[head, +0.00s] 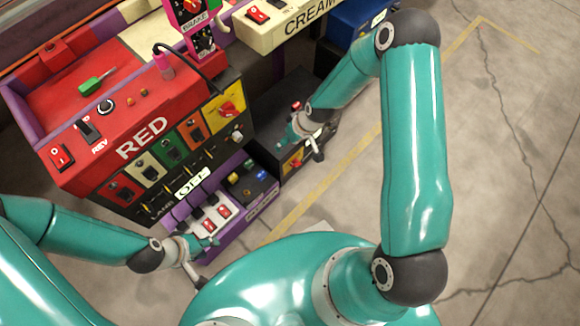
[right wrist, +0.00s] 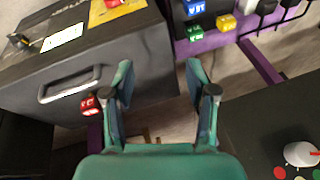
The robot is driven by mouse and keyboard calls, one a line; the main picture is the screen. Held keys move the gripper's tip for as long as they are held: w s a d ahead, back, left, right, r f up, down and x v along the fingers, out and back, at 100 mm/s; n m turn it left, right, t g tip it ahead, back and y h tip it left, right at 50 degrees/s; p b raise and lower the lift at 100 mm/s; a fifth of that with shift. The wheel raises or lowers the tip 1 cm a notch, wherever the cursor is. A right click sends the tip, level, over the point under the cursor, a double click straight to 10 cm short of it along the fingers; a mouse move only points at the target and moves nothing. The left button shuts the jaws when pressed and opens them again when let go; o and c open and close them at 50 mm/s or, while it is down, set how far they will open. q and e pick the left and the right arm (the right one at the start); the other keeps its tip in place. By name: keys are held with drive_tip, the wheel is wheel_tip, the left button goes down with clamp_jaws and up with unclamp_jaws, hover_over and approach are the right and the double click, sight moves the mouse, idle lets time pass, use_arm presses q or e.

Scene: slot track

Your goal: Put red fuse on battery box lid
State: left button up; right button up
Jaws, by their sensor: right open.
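A small red fuse (right wrist: 90,103) with white marks shows just left of my right gripper's left finger in the right wrist view, low beside the dark box; what it rests on is unclear. The dark battery box (right wrist: 92,78) has a side handle, and its lid (right wrist: 22,72) fills the upper left. My right gripper (right wrist: 162,95) is open and empty, its fingers apart over the gap beside the box. In the head view it (head: 286,132) is over the dark box area. My left gripper (head: 205,255) is near the purple shelf's front; its fingertips do not show clearly.
The red control console (head: 125,100) stands left. Its purple shelf (head: 262,203) carries a white plate with red pieces (head: 222,211) and yellow, blue and green blocks. In the right wrist view, a red piece (right wrist: 113,3) sits on a yellow label. Floor at right is clear.

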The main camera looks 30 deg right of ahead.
drive_tip(key=s+a+m+g, duration=0.1)
drive_tip(key=s+a, duration=0.3)
drive_tip(key=s, duration=0.5)
drive_tip(key=s+a+m+g+y, duration=0.1)
drive_tip(key=s+a+m, duration=0.1)
drive_tip(key=s+a, duration=0.3)
drive_tip(key=s, duration=0.4)
drive_tip(key=shift+f, duration=0.2)
use_arm(q)
drive_tip(key=shift+r, duration=0.1)
use_arm(e)
drive_tip(key=shift+s+a, duration=0.1)
